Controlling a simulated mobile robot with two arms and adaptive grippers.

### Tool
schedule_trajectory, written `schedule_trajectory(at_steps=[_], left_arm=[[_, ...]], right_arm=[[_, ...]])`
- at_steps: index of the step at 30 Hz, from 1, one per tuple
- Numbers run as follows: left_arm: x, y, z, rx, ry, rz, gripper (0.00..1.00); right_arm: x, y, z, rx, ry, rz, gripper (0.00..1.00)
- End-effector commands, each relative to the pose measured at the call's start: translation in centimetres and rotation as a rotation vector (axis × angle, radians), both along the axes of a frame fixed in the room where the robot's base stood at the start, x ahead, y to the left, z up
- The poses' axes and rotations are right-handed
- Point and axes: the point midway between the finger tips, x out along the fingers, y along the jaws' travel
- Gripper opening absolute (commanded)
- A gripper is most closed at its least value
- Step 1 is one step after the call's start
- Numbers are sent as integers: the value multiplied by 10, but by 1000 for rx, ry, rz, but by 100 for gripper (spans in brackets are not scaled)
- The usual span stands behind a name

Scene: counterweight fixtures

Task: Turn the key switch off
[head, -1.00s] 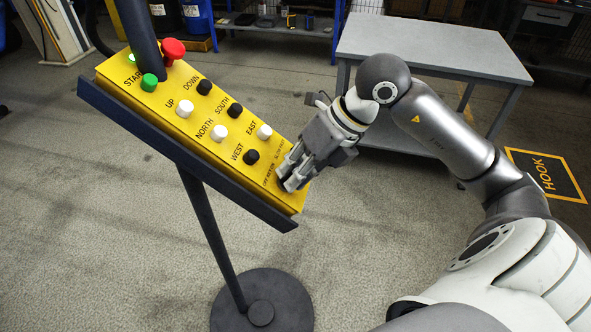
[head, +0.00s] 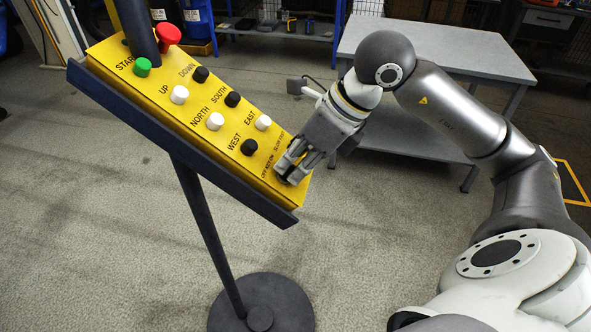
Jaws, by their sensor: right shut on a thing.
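The yellow control panel (head: 205,96) is mounted tilted on a dark stand. My right gripper (head: 288,180) is at the panel's lower right end, its fingers shut around a small dark part, apparently the key switch (head: 287,179). The fingers hide most of the switch, so I cannot tell which position it points to. Small lettering that seems to include OFF stands beside it. My left gripper is not in view.
The panel carries a red mushroom button (head: 168,33), a green button (head: 142,67), and several black and white buttons. The stand's round base (head: 262,303) is on the floor. A grey table (head: 430,50) stands behind my right arm.

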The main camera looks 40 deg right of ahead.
Motion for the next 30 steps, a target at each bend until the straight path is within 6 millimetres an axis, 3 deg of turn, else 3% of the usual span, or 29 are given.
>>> schedule_trajectory(at_steps=[18,30], left_arm=[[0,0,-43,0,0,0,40],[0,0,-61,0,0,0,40]], right_arm=[[-1,2,-1,-272,-239,454,0],[-2,2,0,-393,-341,659,0]])
